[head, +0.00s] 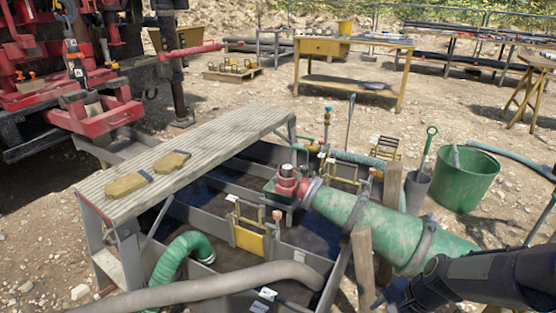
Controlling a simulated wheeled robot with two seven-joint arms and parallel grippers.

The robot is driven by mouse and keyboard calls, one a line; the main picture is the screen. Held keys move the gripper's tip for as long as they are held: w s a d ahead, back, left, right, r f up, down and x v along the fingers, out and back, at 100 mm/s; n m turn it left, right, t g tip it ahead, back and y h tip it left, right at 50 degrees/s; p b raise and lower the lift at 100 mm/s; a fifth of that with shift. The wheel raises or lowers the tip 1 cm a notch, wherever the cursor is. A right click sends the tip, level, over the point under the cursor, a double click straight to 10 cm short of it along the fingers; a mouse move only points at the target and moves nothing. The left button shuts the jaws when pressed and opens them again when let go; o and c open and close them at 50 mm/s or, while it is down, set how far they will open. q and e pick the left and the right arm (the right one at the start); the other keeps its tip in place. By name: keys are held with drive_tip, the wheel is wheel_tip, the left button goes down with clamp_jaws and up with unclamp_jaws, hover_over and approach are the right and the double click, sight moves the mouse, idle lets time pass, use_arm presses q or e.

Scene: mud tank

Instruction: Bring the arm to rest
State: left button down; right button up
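My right arm (480,279) is dark and comes in from the right edge at the bottom of the head view. It reaches left, in front of the lower end of the big green hose. Its gripper end (394,294) is low, close to a wooden post (363,258). The fingers are small and dark, and I cannot tell whether they are open or shut. I see nothing clearly held. My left arm and gripper are not in view.
The mud tank (286,232) fills the middle, with a ribbed walkway (195,158) bearing two gloves (128,184). A green hose (350,212), grey hose (215,285), green bucket (466,178) and shovel (425,150) stand near. A yellow workbench (325,47) is behind on open dirt.

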drive_tip(key=s+a+r+n+t, duration=0.2)
drive_tip(key=s+a+r+n, duration=0.1)
drive_tip(key=s+r+n, duration=0.3)
drive_tip(key=s+a+r+n+t, duration=0.25)
drive_tip(key=s+r+n, duration=0.25)
drive_tip(key=s+r, duration=0.35)
wheel_tip(320, 180, up, 23)
drive_tip(key=p, duration=2.3)
drive_tip(key=shift+w+a+g+y, duration=0.2)
drive_tip(key=shift+a+g+y, duration=0.1)
drive_tip(key=shift+a+g, duration=0.15)
